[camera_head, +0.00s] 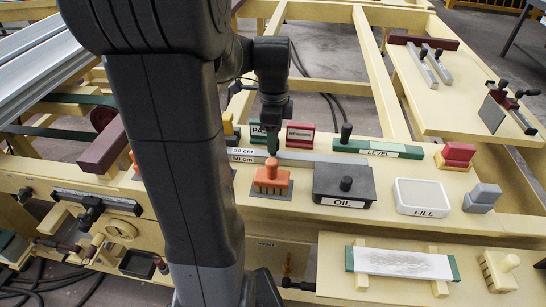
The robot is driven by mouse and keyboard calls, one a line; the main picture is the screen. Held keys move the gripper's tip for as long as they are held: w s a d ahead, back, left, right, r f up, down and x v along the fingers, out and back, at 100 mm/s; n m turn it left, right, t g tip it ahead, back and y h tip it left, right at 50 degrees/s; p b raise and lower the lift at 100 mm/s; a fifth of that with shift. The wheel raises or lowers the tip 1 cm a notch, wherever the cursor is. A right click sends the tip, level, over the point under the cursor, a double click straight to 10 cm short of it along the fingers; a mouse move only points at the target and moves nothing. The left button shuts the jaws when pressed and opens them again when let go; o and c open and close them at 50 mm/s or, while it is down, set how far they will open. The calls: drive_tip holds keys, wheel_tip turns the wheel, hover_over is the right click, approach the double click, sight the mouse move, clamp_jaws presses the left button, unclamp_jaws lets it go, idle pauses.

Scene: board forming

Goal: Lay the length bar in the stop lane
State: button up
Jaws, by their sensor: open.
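Two white labels reading 50 cm (243,155) sit on the bench behind the orange block, one above the other. A long thin grey bar (315,156) runs right from them and lies flat; I take it as the length bar. My gripper (272,145) points down over the left part of this bar, behind the orange-handled block. It is open, its fingers small and dark, and I see nothing held. Whether it touches the bar, I cannot tell. My arm hides the bench to the left. I cannot clearly pick out the stop lane.
Close by are an orange block (271,179), a black OIL box (343,186), a green LEVEL tool (378,150) and a white FILL tray (421,196). PASS (258,133) and red (300,135) signs stand behind. A red-brown block (102,146) is at left.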

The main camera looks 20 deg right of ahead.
drive_tip(key=f, duration=0.5)
drive_tip(key=shift+s+a+f, duration=0.1)
drive_tip(key=shift+s+f, duration=0.05)
drive_tip(key=shift+s, duration=0.1)
clamp_jaws()
